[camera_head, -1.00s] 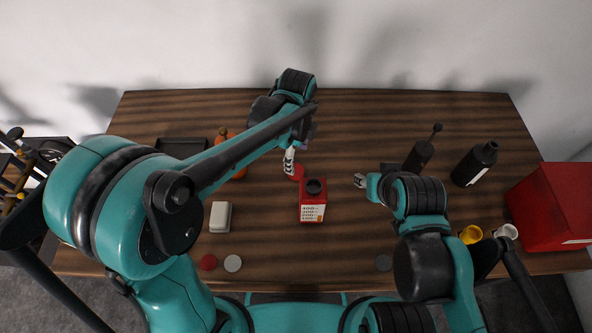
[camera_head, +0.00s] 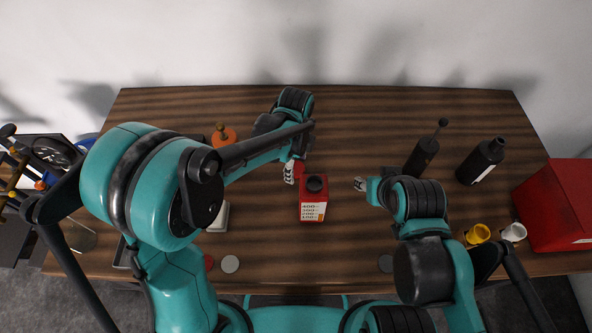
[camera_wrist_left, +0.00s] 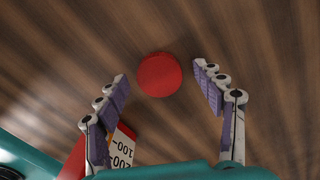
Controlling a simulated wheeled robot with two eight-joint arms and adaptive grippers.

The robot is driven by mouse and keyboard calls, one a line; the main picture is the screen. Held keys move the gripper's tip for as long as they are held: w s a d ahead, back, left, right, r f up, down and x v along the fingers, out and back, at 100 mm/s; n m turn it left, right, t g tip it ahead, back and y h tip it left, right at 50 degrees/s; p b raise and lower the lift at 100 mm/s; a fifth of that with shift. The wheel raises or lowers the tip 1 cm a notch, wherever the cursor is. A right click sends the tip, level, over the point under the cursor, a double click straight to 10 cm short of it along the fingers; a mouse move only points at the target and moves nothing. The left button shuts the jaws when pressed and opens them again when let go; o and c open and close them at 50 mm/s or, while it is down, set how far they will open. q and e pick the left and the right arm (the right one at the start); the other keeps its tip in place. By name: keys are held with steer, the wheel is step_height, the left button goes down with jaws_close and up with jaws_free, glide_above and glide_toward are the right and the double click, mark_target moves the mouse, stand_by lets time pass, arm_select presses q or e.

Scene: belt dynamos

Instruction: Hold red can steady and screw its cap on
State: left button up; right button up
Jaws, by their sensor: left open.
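The red can (camera_head: 313,211) stands upright on the table with a white number label and a dark round opening on top. It also shows partly at the lower left of the left wrist view (camera_wrist_left: 124,150). A round red cap (camera_wrist_left: 159,74) lies between and beyond the open fingers of my left gripper (camera_wrist_left: 164,84), touching neither. In the head view my left gripper (camera_head: 293,172) is just left of the can and partly hidden by its arm. My right gripper (camera_head: 360,184) is right of the can, apart from it; its jaws are too small to read.
Two dark bottles (camera_head: 481,161) (camera_head: 422,156) stand at the right, near a yellow cup (camera_head: 477,234), a white cup (camera_head: 514,232) and a red box (camera_head: 560,205). An orange container (camera_head: 222,136) stands at the left. Flat discs (camera_head: 230,264) lie along the front edge. The back middle is clear.

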mark_target(296, 168)
arm_select(q)
steer(key=shift+r, duration=0.1)
steer(key=c, duration=1)
steer(key=shift+c, duration=0.2)
steer(key=shift+r, duration=0.1)
step_height(296, 168, up, 10)
steer(key=p, duration=0.3)
steer(key=shift+p, duration=0.35)
